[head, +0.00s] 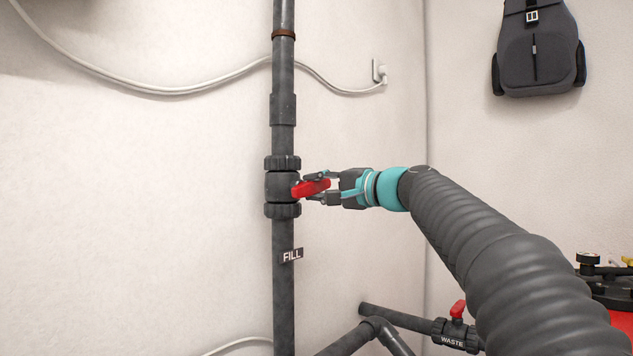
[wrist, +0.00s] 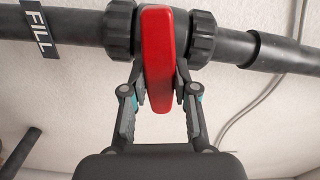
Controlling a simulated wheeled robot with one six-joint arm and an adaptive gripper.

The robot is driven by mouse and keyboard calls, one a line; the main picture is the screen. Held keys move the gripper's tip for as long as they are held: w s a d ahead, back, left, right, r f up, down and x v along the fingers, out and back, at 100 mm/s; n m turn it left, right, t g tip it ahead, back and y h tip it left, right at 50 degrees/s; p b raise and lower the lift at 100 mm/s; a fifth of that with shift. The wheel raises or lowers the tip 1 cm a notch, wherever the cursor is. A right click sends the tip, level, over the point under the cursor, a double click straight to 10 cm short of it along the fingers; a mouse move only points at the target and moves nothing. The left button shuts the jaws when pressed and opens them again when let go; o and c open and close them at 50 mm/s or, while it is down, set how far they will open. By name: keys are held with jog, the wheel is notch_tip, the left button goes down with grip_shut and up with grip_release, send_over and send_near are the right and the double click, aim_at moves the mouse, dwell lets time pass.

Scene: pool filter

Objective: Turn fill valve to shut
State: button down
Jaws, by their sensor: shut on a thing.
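The fill valve (head: 282,187) sits on a vertical dark grey pipe, with a FILL label (head: 291,255) just below it. Its red handle (head: 311,188) points right, across the pipe, in the head view. My gripper (head: 322,188) reaches in from the right and is shut on the red handle. In the wrist view the red handle (wrist: 157,60) lies across the pipe, between the two fingers of my gripper (wrist: 158,92). The fingers touch it on both sides near its lower end. The FILL label (wrist: 39,35) shows at the upper left there.
A second valve labelled WASTE (head: 453,338), with its own red handle (head: 458,309), is at the lower right, close to my arm. A pale cable (head: 190,89) runs behind the pipe to a wall outlet (head: 380,73). A grey backpack (head: 538,50) hangs at the upper right.

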jog(key=shift+m+p, duration=0.35)
jog(key=shift+m, duration=0.65)
jog(key=c, duration=0.9)
grip_release()
jog(key=v, duration=1.2)
